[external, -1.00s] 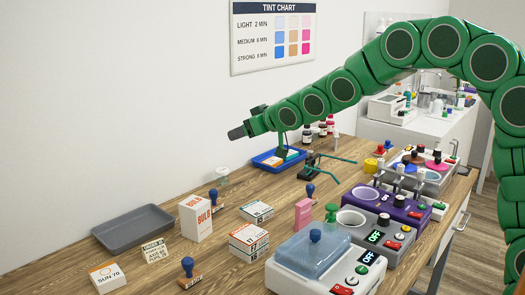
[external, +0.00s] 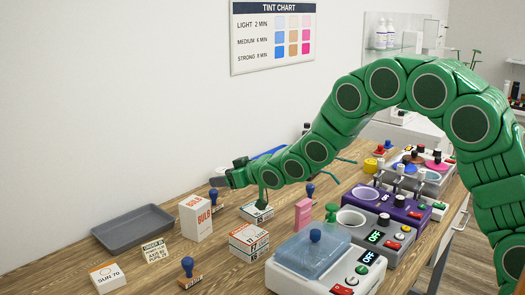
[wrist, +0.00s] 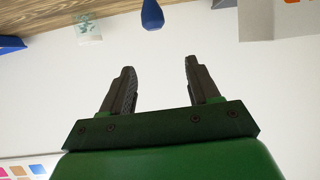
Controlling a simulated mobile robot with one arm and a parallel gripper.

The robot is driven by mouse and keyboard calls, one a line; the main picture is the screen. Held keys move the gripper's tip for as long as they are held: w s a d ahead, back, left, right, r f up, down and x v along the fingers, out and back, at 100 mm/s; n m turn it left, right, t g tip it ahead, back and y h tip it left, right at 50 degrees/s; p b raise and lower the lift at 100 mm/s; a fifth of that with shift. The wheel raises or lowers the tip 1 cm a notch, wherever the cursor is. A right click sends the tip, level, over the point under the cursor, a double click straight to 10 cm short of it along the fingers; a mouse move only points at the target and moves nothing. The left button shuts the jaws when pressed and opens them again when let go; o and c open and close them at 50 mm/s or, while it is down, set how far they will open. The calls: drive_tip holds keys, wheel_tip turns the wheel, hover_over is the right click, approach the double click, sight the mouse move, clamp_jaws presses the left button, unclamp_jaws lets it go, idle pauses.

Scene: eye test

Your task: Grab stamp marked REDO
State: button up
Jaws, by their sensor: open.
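Several stamps with blue knob handles stand on the wooden bench. One stamp (external: 187,268) is at the front left, with a brown base whose lettering is too small to read. Another stamp (external: 213,195) stands behind the white BULB box, partly hidden. A third stamp (external: 310,190) stands farther right. I cannot tell which is marked REDO. My gripper (external: 217,182) is open and empty, above the bench near the stamp behind the BULB box. In the wrist view my open gripper (wrist: 160,66) has only wall between its fingers. A blue handle (wrist: 152,14) shows at the top edge.
The BULB box (external: 196,219) and a grey tray (external: 130,228) are at left. White boxes (external: 249,240) stand mid-bench. Devices with a blue lid (external: 316,258) and a purple body (external: 395,208) line the right. A clear cup (wrist: 88,30) shows in the wrist view.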

sight(216, 192)
wheel_tip(216, 192, down, 4)
drive_tip(key=shift+x, duration=3.95)
drive_tip(key=shift+s+d+f, duration=0.1)
drive_tip(key=shift+f, duration=0.05)
drive_tip(key=c, duration=1.1)
